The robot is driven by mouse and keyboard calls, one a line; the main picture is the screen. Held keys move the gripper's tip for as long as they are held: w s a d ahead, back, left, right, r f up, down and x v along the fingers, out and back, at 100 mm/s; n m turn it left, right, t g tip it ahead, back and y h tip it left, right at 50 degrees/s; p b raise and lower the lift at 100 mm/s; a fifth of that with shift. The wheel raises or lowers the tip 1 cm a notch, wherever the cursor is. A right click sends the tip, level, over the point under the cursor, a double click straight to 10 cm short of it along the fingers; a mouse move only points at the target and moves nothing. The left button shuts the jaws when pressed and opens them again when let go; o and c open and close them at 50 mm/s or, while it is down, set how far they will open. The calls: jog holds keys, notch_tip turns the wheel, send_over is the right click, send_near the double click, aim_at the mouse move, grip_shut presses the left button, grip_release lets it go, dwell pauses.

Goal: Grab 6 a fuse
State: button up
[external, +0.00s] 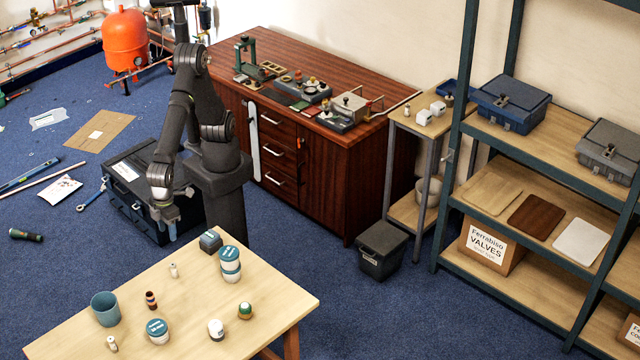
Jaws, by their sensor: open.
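No label that I can read names a 6 A fuse. Two small pale cylinders that could be fuses stand on the light wooden table (200,290): one pale cylinder (173,270) near the far left edge, the other pale cylinder (112,343) near the front left. A dark cylinder with orange and pale bands (151,300) stands between them. My gripper (171,232) points down beyond the far left edge of the table, above and apart from these items. It is open, and I see nothing held in it. Its fingertips are small in this view.
The table also holds a blue cup (105,308), a teal-lidded tin (158,331), stacked teal-and-white tins (230,272), a dark block (210,241), a white jar (216,329) and a green-topped piece (245,311). The right corner is clear. A dark toolbox (130,208) stands on the floor.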

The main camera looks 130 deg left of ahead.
send_near(173, 265)
jog(key=shift+h, duration=0.3)
jog(key=f, duration=0.7)
jog(key=shift+d, duration=0.25)
notch_tip(173, 265, down, 5)
jog(key=shift+s+d+f, duration=0.1)
jog(key=shift+d, duration=0.1)
grip_shut()
